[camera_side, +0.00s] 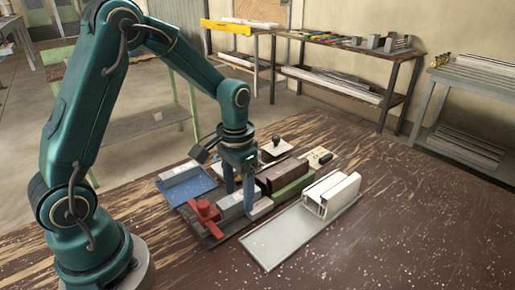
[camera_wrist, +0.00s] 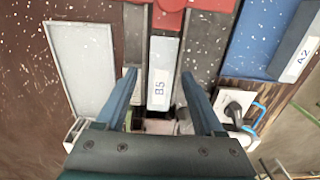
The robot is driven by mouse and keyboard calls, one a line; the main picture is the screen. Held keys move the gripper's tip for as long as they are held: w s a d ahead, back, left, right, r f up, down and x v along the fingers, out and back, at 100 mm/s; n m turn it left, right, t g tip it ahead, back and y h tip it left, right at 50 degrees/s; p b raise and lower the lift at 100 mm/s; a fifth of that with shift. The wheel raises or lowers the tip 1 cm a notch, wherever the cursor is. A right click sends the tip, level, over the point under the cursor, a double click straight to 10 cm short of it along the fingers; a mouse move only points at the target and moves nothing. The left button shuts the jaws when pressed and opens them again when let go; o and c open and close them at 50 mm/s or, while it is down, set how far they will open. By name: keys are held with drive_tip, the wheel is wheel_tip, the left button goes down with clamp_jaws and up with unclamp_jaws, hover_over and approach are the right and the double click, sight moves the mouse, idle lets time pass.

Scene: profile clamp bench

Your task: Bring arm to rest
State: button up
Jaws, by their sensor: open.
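My gripper (camera_side: 239,196) points down over the clamp fixture with its fingers apart. In the wrist view my gripper (camera_wrist: 158,76) has one finger on each side of a pale grey block labelled B5 (camera_wrist: 160,90). I cannot tell whether either finger touches it. In the side view this grey block (camera_side: 230,208) lies in the dark fixture behind the red clamp (camera_side: 204,212), partly hidden by the fingers. The red clamp also shows at the top of the wrist view (camera_wrist: 168,18). My arm is bent forward over the bench.
A brown block (camera_side: 282,175) on a green base stands close right of my gripper. A white profile (camera_side: 332,193) sits on a grey plate (camera_side: 275,243). A blue tray (camera_side: 190,190) lies left. A black-knobbed plate (camera_side: 278,148) is behind. The front bench is clear.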

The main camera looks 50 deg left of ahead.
drive_tip(key=shift+t, duration=0.3)
drive_tip(key=r, duration=0.6)
drive_tip(key=shift+w+d+r, duration=0.1)
drive_tip(key=shift+w+r, duration=0.15)
drive_tip(key=shift+r, duration=0.05)
drive_tip(key=s+d+r+t, duration=0.2)
drive_tip(key=s+r, duration=0.1)
drive_tip(key=s, duration=0.3)
drive_tip(key=s+d+r+t, duration=0.2)
drive_tip(key=s+r+t, duration=0.1)
drive_tip(key=s, duration=0.3)
drive_tip(key=shift+s+r, duration=0.2)
